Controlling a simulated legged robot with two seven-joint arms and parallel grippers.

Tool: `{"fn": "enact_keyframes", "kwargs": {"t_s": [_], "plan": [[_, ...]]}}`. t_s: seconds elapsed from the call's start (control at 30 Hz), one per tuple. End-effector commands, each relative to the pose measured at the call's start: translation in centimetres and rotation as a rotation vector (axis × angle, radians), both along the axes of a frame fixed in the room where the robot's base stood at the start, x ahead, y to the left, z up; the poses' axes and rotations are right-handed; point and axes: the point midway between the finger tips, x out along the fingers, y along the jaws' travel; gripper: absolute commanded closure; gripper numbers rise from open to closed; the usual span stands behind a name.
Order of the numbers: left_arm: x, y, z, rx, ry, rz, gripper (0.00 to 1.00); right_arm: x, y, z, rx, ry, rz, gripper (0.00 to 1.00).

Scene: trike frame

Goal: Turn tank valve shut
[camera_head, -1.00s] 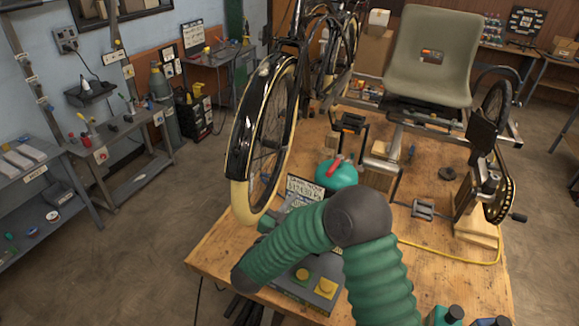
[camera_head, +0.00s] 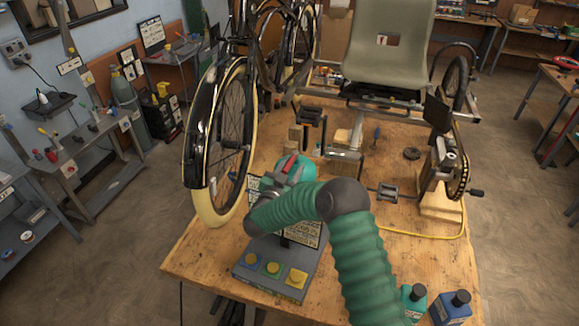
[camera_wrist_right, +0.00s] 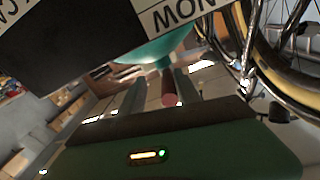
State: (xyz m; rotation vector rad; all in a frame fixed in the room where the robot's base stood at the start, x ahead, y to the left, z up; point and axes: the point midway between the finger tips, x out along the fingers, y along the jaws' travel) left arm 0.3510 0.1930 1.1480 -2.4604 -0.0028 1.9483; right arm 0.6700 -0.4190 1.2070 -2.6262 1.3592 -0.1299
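The teal tank (camera_head: 299,172) stands on the workbench behind my right forearm, and its lower part is hidden. Its red valve handle (camera_head: 289,163) shows at the top. My right gripper (camera_head: 277,183) is close to the handle, partly hidden by my arm. In the right wrist view the two fingers (camera_wrist_right: 158,94) are apart, and the red handle (camera_wrist_right: 169,97) shows end-on between them, nearer the right finger. I cannot tell whether they touch it. The teal tank (camera_wrist_right: 158,50) shows beyond, partly behind a printed sign. My left gripper is not in view.
A sign board (camera_head: 302,232) and a button box (camera_head: 272,268) stand at the bench's front. A bicycle wheel (camera_head: 222,140) is close on the left. Two bottles (camera_head: 452,306) stand at the front right. A yellow cable (camera_head: 425,236) crosses the bench, and a pedal (camera_head: 387,192) juts out to the right.

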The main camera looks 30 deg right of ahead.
Motion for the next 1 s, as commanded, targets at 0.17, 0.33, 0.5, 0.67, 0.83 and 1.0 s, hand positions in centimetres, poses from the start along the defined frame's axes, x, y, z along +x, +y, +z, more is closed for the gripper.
{"fn": "enact_keyframes", "kwargs": {"t_s": [0.17,0.33,0.5,0.67,0.83,1.0], "plan": [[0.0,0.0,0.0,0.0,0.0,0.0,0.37,-0.1,1.0,0.2,-0.006,0.001,0.0,0.73],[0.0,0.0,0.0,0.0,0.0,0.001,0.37,-0.2,1.6,0.5,-0.01,0.0,0.0,0.95],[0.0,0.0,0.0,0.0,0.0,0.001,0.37,-0.2,1.2,0.4,-0.006,-0.002,0.003,1.0],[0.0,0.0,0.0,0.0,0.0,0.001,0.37,-0.1,0.9,0.4,-0.005,-0.004,0.002,1.0],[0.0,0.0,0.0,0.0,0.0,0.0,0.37,-0.2,0.7,0.5,-0.007,-0.005,-0.003,1.0],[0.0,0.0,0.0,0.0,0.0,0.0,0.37,-0.2,0.6,0.5,-0.008,-0.004,-0.005,1.0]]}}
